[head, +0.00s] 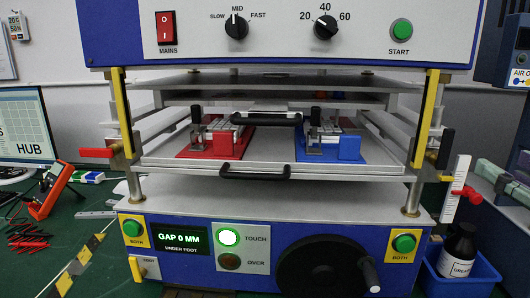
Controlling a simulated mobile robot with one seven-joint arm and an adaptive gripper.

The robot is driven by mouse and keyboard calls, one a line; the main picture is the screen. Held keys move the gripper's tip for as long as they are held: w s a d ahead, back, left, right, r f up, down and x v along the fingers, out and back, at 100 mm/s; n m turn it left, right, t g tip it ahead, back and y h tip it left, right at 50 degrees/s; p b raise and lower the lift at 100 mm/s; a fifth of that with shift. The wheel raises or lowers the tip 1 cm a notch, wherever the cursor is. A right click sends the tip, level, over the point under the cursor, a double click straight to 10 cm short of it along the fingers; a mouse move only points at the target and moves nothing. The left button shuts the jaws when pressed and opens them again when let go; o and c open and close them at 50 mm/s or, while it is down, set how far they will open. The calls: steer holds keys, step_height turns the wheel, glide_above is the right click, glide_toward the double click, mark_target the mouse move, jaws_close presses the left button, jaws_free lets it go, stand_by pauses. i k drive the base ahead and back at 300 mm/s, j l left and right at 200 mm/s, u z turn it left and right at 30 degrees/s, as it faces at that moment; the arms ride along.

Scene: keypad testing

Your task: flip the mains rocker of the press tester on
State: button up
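The press tester fills the middle of the head view, with a white and blue upper panel (275,35). Its mains rocker (165,28) is a red switch in a dark frame at the panel's upper left, above the word MAINS. White I and O marks show on it; I cannot tell which half is pressed in. The display (180,239) below is lit and reads GAP 0 MM. My gripper is not in view.
A mode knob (236,26), a numbered dial (325,27) and a green start button (401,30) share the panel. Red and blue fixtures (216,138) (329,140) sit on the tray. Yellow bars (122,112) (427,118) flank it. A blue bin (455,278) holds a bottle at right.

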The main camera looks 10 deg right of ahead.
mark_target(165, 24)
steer(key=k+j, duration=0.15)
steer(key=k, duration=0.35)
steer(key=k+j, duration=0.2)
steer(key=k, duration=0.25)
